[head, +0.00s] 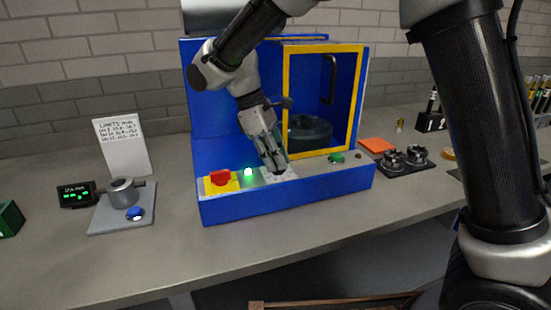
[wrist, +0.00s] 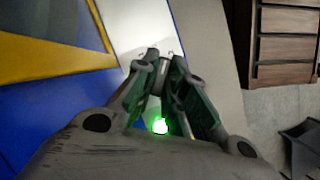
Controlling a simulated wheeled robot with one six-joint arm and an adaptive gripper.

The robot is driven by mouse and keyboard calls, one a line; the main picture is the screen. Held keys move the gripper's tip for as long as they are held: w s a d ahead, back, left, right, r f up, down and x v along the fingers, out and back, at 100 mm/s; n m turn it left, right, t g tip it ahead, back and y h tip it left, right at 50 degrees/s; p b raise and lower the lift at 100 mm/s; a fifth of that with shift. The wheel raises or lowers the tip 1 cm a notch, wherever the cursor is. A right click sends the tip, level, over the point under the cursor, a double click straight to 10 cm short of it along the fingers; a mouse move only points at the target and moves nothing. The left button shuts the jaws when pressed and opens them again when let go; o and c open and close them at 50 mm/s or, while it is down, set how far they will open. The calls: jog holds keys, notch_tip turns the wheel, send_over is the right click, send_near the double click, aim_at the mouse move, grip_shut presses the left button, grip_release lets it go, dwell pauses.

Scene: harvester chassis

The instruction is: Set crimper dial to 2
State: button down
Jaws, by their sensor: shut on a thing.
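The crimper (head: 285,205) is a blue machine with a yellow-framed clear door (head: 322,90), on the bench in the head view. My gripper (head: 278,167) points down at a small white dial plate (head: 287,177) on the crimper's front ledge. In the wrist view my gripper's (wrist: 156,54) fingers are close together over the white panel (wrist: 140,25). They are shut on the dial, which is mostly hidden between the fingertips. The dial's number and pointer cannot be read.
A red button on a yellow base (head: 220,179) and a lit green lamp (head: 248,172) are left of my gripper. A green button (head: 336,157) is to the right. A gauge with a display (head: 76,195) and a limits card (head: 121,146) stand at left. Black round parts (head: 403,160) sit at right.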

jog(key=shift+s+d+f+m+g, duration=0.15)
jog(key=shift+m+g, duration=0.15)
jog(key=shift+m, duration=0.35)
jog(key=shift+w+f+m+g, duration=0.1)
jog(key=shift+m+g, duration=0.2)
jog(key=shift+m, duration=0.35)
jog(key=c, duration=1.5)
grip_release()
jog(key=shift+r, duration=0.2)
jog(key=v, duration=1.1)
jog(key=shift+r, duration=0.4)
